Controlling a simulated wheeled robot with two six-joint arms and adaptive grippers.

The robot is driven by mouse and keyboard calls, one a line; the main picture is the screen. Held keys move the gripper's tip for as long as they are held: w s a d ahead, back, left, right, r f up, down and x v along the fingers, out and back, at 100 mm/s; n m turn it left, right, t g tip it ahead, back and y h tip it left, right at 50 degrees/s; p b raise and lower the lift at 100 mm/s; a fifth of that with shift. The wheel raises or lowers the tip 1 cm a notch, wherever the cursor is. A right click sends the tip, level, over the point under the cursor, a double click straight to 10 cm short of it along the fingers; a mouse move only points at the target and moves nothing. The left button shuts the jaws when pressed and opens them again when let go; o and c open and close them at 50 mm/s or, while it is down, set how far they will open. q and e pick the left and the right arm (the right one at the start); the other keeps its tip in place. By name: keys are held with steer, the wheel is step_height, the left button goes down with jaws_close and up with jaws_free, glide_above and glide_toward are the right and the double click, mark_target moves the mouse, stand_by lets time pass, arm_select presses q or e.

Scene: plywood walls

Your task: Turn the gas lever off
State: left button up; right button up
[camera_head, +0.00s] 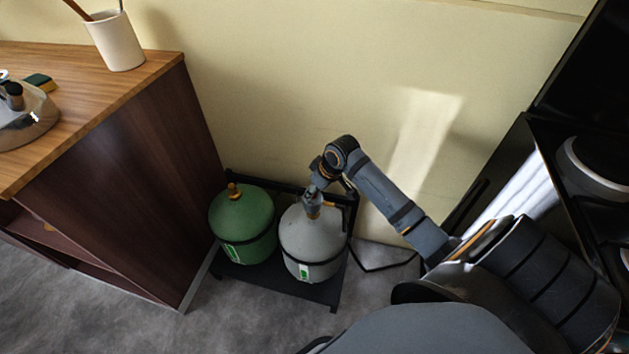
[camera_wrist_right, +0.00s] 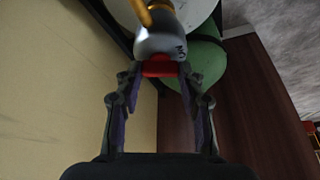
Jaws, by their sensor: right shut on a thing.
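A grey gas cylinder (camera_head: 309,245) stands upright on a low black rack, with a green cylinder (camera_head: 243,228) to its left. My right gripper (camera_head: 312,203) reaches down from the right to the top of the grey cylinder. In the right wrist view a grey valve head (camera_wrist_right: 161,42) with dark lettering carries a red lever (camera_wrist_right: 159,67). The fingers of my right gripper (camera_wrist_right: 160,75) are closed in on both sides of this red lever. In the head view the gripper hides the valve and lever. My left gripper is not in view.
A wooden cabinet (camera_head: 130,190) stands left of the cylinders, with a white utensil cup (camera_head: 116,42) and a metal kettle (camera_head: 25,118) on top. A pale wall (camera_head: 300,80) is close behind. A dark stove stands at the right. Grey floor (camera_head: 225,325) is open in front.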

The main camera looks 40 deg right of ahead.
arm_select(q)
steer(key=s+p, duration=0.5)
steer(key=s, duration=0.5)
arm_select(e)
steer(key=m, duration=0.1)
steer(key=r+m, duration=0.1)
steer(key=shift+a+m+h, duration=0.15)
steer(key=shift+m+h, duration=0.25)
steer(key=m+h+p, duration=0.1)
steer(key=m+p, duration=0.2)
steer(key=p, duration=0.1)
steer(key=m+h+p, duration=0.1)
steer(key=m+p, duration=0.2)
steer(key=p, duration=0.2)
steer(key=shift+a+f, duration=0.1)
steer(key=shift+f, duration=0.1)
steer(key=shift+w+f+m+g+h+p, duration=0.15)
steer(key=shift+m+g+h+p, duration=0.35)
steer(key=shift+m+p, duration=0.5)
arm_select(q)
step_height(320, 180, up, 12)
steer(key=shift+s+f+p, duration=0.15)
steer(key=shift+p, duration=0.15)
arm_select(e)
steer(key=shift+f+m+h, duration=0.1)
steer(key=shift+m+h, duration=0.3)
steer(key=shift+m, duration=0.8)
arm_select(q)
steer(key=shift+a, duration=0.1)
